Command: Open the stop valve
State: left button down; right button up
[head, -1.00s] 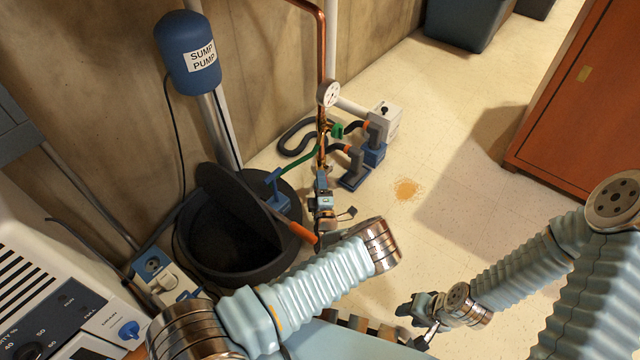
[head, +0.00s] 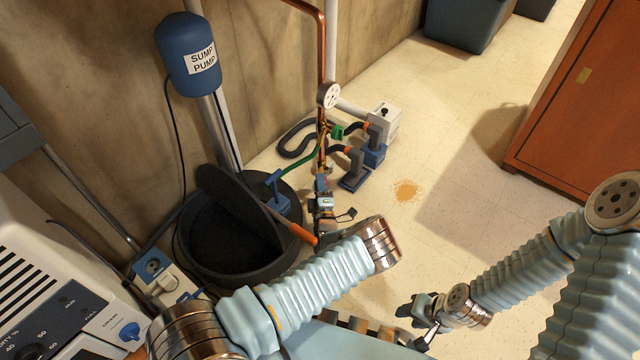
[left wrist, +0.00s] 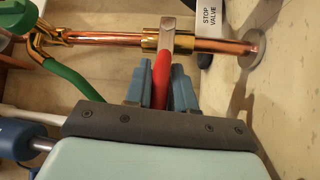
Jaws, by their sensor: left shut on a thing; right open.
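In the head view my left gripper (head: 322,186) is at the foot of the upright copper pipe (head: 321,60), and the lever is hidden there. My right gripper (head: 418,320) is open and empty above the floor.
A black sump basin (head: 240,270) with a half-raised lid stands left of the left gripper. A green hose (left wrist: 75,80) runs close by in the left wrist view. Small pump units (head: 375,150) stand right of the pipe. Open floor lies between them and the red-brown cabinet (head: 575,110).

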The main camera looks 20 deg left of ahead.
pick_arm(q)
jog(key=shift+r, duration=0.4)
jog(key=r+m+g+p, duration=0.1)
jog(key=p, duration=0.1)
jog(key=w+r+m+g+h+p, duration=0.1)
jog(key=m+g, duration=0.1)
jog(key=shift+d+r+p, duration=0.15)
jog(key=shift+r+p, duration=0.25)
jog(key=shift+w+d+r+m+g, duration=0.15)
jog(key=shift+w+r+m+g, duration=0.25)
jog(key=shift+m+g, duration=0.2)
jog(key=c, duration=1.1)
grip_release()
jog(key=shift+s+f, duration=0.2)
jog(key=shift+s, duration=0.05)
jog(key=p+v, duration=0.2)
jog(key=v, duration=1.1)
jog(key=shift+s+r, duration=0.2)
jog(key=shift+r, duration=0.2)
